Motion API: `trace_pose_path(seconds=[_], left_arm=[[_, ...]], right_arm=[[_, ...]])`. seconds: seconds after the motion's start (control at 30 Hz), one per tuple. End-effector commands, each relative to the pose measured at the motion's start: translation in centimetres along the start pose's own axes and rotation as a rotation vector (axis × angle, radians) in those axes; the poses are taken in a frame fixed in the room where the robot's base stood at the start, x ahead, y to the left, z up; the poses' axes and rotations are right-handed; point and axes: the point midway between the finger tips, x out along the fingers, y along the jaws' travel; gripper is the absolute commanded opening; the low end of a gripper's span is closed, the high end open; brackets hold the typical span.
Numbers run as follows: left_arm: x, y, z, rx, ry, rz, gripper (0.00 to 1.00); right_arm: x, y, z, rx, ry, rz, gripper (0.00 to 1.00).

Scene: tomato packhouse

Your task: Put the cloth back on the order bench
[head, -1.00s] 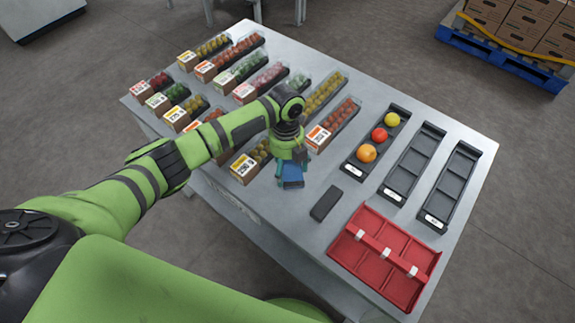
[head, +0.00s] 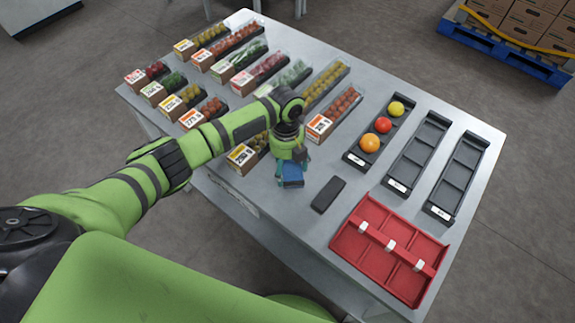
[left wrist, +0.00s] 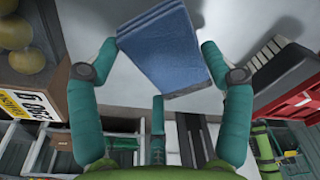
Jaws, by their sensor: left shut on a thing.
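The folded blue cloth (head: 292,181) is held between the fingers of my left gripper (head: 291,170), near the front edge of the grey order bench (head: 285,222). In the left wrist view the cloth (left wrist: 160,48) sits between the two teal fingertips of the left gripper (left wrist: 158,55), with one finger at each side. The cloth is over the bench top; I cannot tell whether its underside touches the surface. My right gripper is not in view.
A dark block (head: 328,194) lies just right of the cloth. A red divided tray (head: 342,240) is at the front right. Three black trays (head: 402,187) stand behind it, one with several tomatoes. Labelled punnets (head: 240,158) fill the left side.

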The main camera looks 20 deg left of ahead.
Motion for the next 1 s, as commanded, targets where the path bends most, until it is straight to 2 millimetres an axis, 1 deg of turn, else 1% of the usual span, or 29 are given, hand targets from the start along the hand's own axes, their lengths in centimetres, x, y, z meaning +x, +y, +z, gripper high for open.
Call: trace_pose_path(seconds=[0.23, 0.67, 0.7, 0.73, 1.0], left_arm=[[0.08, -0.02, 0.0, 0.0, 0.0, 0.0, 0.52], [0.93, -0.02, 0.11, 0.0, 0.0, 0.0, 0.52], [0.82, -0.02, 0.1, 0.0, 0.0, -0.001, 0.95], [0.82, -0.02, 0.1, 0.0, 0.0, 0.0, 1.0], [0.8, -0.01, 0.09, 0.0, 0.0, 0.0, 1.0]], right_arm=[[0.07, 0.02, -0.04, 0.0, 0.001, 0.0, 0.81], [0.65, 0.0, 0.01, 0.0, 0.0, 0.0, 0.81], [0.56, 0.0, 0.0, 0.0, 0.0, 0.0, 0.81], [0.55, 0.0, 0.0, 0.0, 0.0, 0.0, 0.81], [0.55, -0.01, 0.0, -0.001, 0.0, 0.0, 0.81]])
